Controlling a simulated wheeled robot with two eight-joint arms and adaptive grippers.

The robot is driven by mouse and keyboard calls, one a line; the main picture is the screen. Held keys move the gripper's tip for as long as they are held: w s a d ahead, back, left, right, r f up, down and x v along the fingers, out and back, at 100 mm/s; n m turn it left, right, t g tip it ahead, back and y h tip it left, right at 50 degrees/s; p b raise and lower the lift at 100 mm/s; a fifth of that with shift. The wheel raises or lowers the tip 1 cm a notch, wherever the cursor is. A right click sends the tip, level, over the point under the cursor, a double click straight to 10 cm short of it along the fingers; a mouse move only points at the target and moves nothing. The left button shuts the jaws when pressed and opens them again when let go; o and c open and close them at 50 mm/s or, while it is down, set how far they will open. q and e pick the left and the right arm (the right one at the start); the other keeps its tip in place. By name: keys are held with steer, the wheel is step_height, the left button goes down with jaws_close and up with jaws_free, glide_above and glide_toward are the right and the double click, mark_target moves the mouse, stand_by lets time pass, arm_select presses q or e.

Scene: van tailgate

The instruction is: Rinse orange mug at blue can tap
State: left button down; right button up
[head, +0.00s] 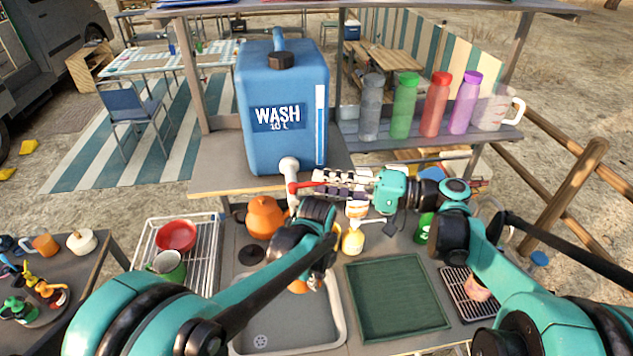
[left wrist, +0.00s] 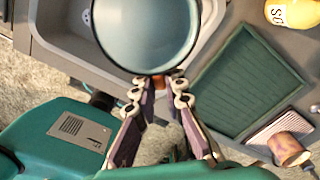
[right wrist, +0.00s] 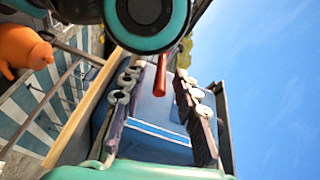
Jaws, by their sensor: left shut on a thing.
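The blue can (head: 284,100), marked WASH, stands on a shelf with its pale tap (head: 289,166) and red lever (head: 302,186) at the lower front. My right gripper (head: 318,184) is at the lever. In the right wrist view its fingers are spread, with the red lever (right wrist: 160,78) between their tips; contact is unclear. My left gripper (head: 314,278) is over the sink, below the tap, shut on the orange mug (head: 298,286), mostly hidden by my arm. The left wrist view shows a pale, dark-rimmed round opening (left wrist: 145,35), apparently the mug's, just beyond the fingertips.
The sink (head: 285,335) lies below, with a green drain mat (head: 397,296) to its right. An orange kettle (head: 265,216) stands behind the sink. A dish rack (head: 205,255) holds a red bowl and a green mug. Several bottles line the right shelf.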

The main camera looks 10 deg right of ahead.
steer(key=v, duration=0.9)
steer(key=shift+d, duration=0.15)
arm_select(q)
steer(key=s, duration=0.8)
steer(key=shift+a, duration=0.25)
steer(key=shift+s+r, duration=0.1)
arm_select(e)
steer(key=shift+r, duration=0.1)
stand_by(1.0)
